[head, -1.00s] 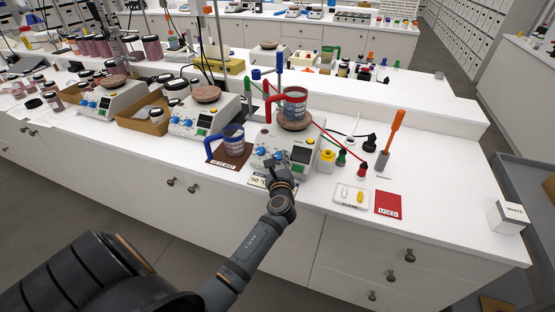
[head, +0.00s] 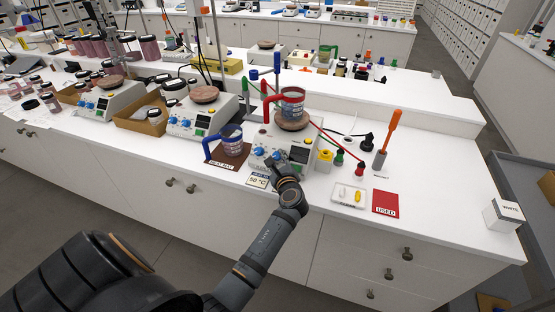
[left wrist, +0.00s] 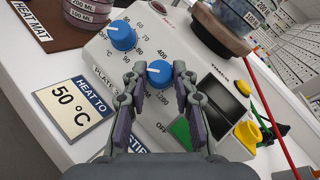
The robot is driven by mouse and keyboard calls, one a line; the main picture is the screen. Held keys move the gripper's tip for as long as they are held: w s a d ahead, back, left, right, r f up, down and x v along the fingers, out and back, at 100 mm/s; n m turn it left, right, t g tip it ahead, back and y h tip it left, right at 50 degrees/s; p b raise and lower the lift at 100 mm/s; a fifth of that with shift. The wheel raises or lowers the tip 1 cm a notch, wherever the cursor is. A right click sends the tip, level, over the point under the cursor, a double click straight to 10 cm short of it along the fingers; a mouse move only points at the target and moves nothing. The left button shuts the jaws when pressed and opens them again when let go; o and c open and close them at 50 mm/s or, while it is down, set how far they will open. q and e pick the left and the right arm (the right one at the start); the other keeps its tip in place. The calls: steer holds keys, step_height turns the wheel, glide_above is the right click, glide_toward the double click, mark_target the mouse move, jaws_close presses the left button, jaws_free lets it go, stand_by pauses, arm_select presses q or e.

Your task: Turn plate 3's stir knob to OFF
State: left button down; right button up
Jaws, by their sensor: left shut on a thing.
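Plate 3 (head: 302,158) is a white hotplate with two blue knobs on its front panel. My left gripper (head: 278,163) is at this panel, and in the left wrist view its fingers (left wrist: 159,80) are closed around the stir knob (left wrist: 159,73), the lower right one. The heat knob (left wrist: 122,35) is up and left, clear of the fingers. My right gripper is not in view.
A red-handled jug (head: 291,103) stands on plate 3's top. A blue-handled jug (head: 232,141) stands on the heat mat to the left. A 50 °C card (left wrist: 72,106) lies in front. Yellow, green and red small items (head: 340,158) stand close on the right.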

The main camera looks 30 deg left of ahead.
arm_select(q)
steer(key=c, duration=1.1)
jaws_free()
steer(key=shift+o, duration=0.2)
step_height(320, 180, up, 10)
